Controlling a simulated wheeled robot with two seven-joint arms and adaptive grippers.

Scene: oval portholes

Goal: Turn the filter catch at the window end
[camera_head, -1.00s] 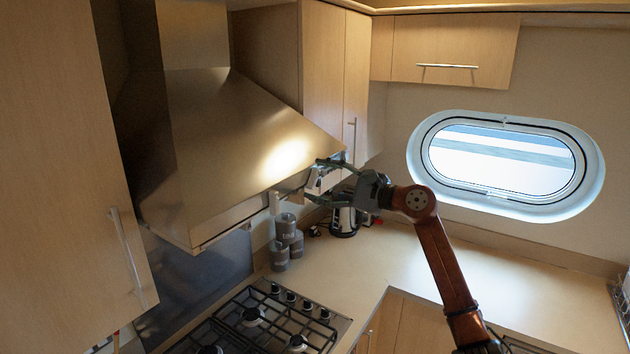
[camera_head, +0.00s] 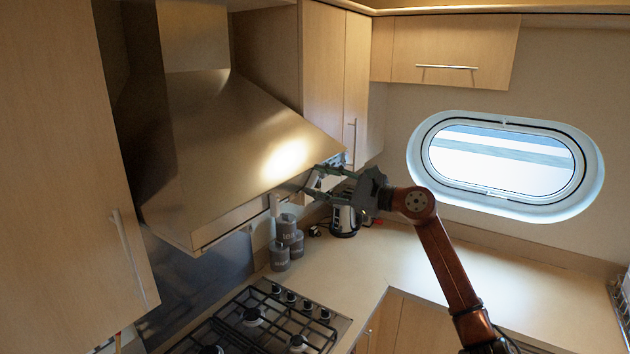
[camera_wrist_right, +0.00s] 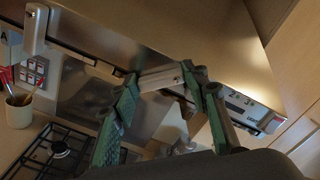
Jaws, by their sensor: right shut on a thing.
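The steel cooker hood (camera_head: 240,130) fills the middle left of the head view. A pale filter catch (camera_head: 312,182) sits under its lower front edge at the window end, partly hidden by my fingers. My right gripper (camera_head: 322,183) is shut on this catch. In the wrist view the catch (camera_wrist_right: 160,78) is a short pale bar lying across between the two green fingertips (camera_wrist_right: 160,80), which appear to touch its ends. A second pale catch (camera_head: 275,204) hangs upright farther left under the hood, and also shows in the wrist view (camera_wrist_right: 35,28). My left gripper is not in view.
Grey canisters (camera_head: 285,243) and a kettle (camera_head: 344,215) stand on the counter (camera_head: 365,262) below my gripper. The gas hob (camera_head: 255,318) lies in front. The oval window (camera_head: 505,165) is at right. Wall cabinets (camera_head: 345,75) flank the hood.

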